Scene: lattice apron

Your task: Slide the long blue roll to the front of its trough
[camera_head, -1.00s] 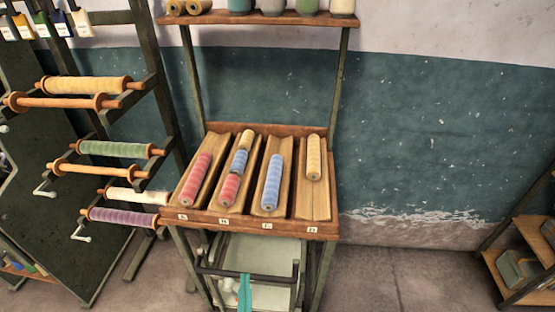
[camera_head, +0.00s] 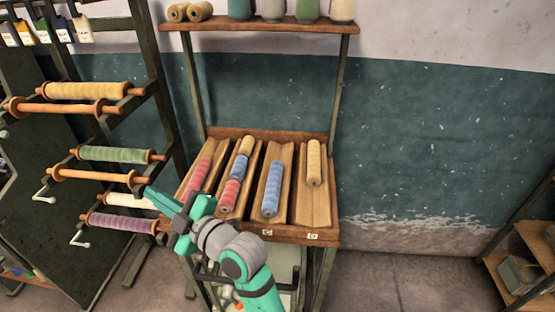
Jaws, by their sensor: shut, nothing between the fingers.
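The long blue roll (camera_head: 271,187) lies lengthwise in the third trough from the left (camera_head: 285,153), on the sloping wooden rack. Its near end is close to the trough's front edge, and bare trough shows behind it. I cannot tell whether it touches the front edge. My gripper (camera_head: 180,214) is shut and empty, in the air before the rack's front left corner, left of the blue roll and apart from it. My gripper and wrist hide the labels and front edge of the two left troughs.
The first trough holds a red roll (camera_head: 199,176). The second holds a cream roll (camera_head: 246,145), a short blue roll (camera_head: 240,166) and a red roll (camera_head: 230,194). A yellow roll (camera_head: 314,163) lies far back in the fourth. Spool racks (camera_head: 115,154) stand close on the left.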

